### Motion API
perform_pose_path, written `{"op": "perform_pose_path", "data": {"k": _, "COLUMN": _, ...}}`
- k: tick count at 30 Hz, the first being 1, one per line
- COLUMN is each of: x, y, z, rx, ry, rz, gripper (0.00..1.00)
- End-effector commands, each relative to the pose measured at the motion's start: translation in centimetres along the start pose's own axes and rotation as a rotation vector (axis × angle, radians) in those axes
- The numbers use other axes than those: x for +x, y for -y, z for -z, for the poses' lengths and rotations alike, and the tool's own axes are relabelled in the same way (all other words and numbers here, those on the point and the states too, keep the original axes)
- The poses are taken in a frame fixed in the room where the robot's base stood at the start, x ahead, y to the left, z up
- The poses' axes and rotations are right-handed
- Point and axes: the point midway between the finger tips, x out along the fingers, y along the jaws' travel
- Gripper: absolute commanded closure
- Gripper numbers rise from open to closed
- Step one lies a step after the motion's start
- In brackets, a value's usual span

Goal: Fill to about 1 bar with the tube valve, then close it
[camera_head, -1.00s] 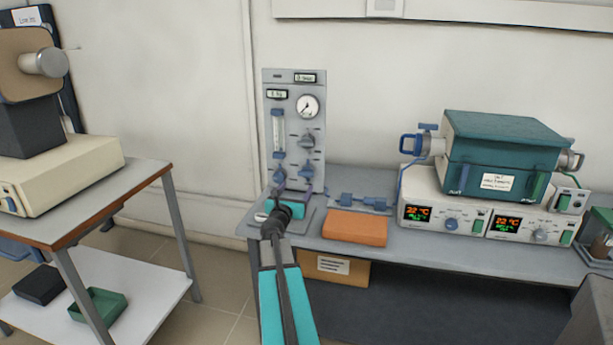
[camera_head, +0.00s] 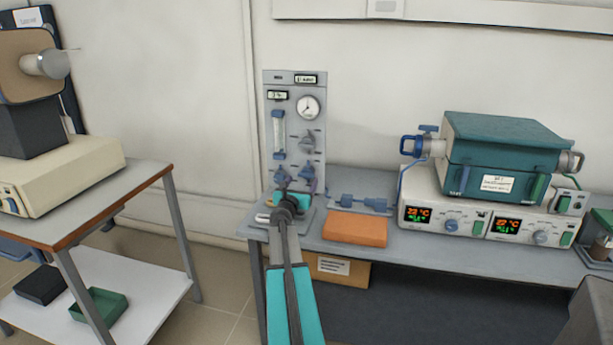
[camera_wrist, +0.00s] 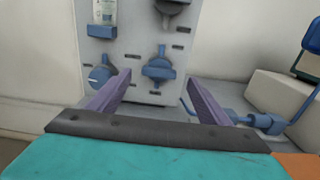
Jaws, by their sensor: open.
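A grey gas panel (camera_head: 293,130) stands at the bench's left end, with a round white gauge (camera_head: 308,106) at its upper right; the needle is too small to read. A blue-capped flow tube (camera_head: 279,135) and several knobs are on its face. My gripper (camera_wrist: 159,77) is open and empty before the panel's lower part. In the wrist view, a blue winged knob (camera_wrist: 159,68) shows between the fingertips, and a round blue knob (camera_wrist: 100,76) is beside the left finger. Contact cannot be told. A blue valve (camera_head: 429,129) is at the teal tube furnace's left end.
Blue fittings (camera_head: 362,202) lie on the bench behind an orange block (camera_head: 355,228). The teal furnace (camera_head: 508,150) sits on a white control unit (camera_head: 450,210) at right. A cart (camera_head: 130,200) with a cream instrument stands at left, a floor gap away.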

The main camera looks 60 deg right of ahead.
Motion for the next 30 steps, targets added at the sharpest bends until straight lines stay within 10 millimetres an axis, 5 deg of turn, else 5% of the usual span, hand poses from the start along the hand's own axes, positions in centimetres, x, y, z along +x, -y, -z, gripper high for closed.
{"op": "perform_pose_path", "data": {"k": 18, "x": 5.7, "y": 0.1, "z": 0.0, "rx": 0.001, "ry": 0.0, "rz": 0.002, "gripper": 0.28}}
{"op": "perform_pose_path", "data": {"k": 30, "x": 7.4, "y": 0.2, "z": 0.0, "rx": 0.0, "ry": 0.0, "rz": 0.003, "gripper": 0.28}}
